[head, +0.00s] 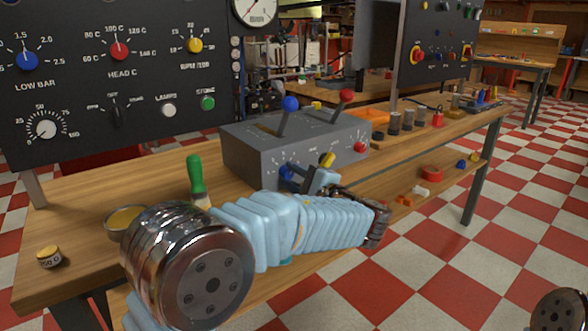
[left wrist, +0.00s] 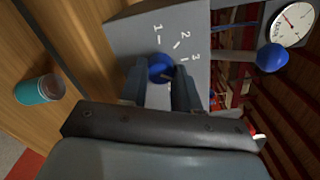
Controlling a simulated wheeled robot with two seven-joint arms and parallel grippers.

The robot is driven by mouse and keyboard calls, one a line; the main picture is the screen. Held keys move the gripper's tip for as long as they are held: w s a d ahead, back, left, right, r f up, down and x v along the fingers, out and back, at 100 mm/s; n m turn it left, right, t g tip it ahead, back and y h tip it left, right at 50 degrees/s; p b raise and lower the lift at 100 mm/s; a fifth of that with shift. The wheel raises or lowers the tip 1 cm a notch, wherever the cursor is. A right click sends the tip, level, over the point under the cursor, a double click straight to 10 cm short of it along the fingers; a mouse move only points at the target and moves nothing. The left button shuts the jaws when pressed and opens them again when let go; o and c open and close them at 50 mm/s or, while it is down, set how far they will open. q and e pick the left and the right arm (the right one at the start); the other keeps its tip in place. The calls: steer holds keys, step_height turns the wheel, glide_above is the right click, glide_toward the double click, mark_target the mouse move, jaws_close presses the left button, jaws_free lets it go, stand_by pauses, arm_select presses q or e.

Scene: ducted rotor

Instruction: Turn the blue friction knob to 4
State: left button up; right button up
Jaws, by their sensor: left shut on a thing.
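The blue friction knob (head: 286,172) is on the front face of a grey lever box (head: 247,160). My left gripper (head: 296,179) reaches it from the front and is shut on it. In the left wrist view the knob (left wrist: 160,67) sits between the two fingers, with white scale marks 1, 2 and 3 beside it. The mark 4 is not visible there, hidden or out of frame. The knob's pointer is too hidden by the fingers to read. My right gripper is not in view.
A blue-balled lever (head: 290,104) and a red-balled lever (head: 345,97) rise from the box top. A red knob (head: 360,146) is on its right front. A green-handled brush (head: 195,176), a tin (head: 123,222) and a small jar (head: 49,256) stand on the bench left.

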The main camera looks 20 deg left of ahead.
arm_select(q)
steer(key=shift+m+p, duration=0.3)
steer(key=shift+m, duration=0.2)
steer(key=shift+f, duration=0.1)
steer(key=o, duration=1.1)
steer(key=shift+c, duration=0.2)
steer(key=b+v, duration=0.1)
steer(key=v, duration=1.3)
